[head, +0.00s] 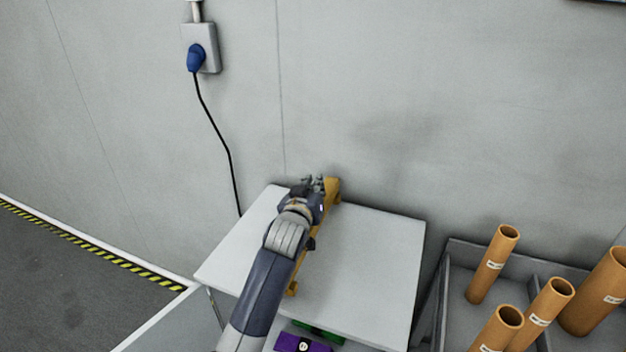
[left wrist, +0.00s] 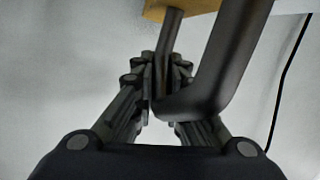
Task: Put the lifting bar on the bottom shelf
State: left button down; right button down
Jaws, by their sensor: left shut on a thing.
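The lifting bar (head: 331,190) is a long yellow-orange bar, partly hidden behind my left arm and seen over the white top board of the shelf unit (head: 375,245). I cannot tell whether it touches the board. My left gripper (head: 315,184) is at the bar's far end. In the left wrist view, my left gripper (left wrist: 163,65) is shut on a dark bent handle of the lifting bar (left wrist: 182,8), whose yellow body shows at the top edge. The bottom shelf is hidden under the top board. My right gripper is out of view.
A purple item (head: 303,343) and a green item (head: 322,332) show below the board's front edge. A grey divided bin (head: 462,262) with several brown tubes (head: 493,264) stands to the right. A blue plug (head: 195,58) with a black cable hangs on the wall behind.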

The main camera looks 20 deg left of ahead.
pick_arm(q)
jog(key=shift+f, duration=0.4)
jog(key=c, duration=2)
grip_release()
jog(key=shift+f, duration=0.35)
jog(key=o, duration=0.4)
jog(key=shift+s+r, duration=0.1)
jog(key=shift+s, duration=0.05)
jog(key=shift+c, duration=0.2)
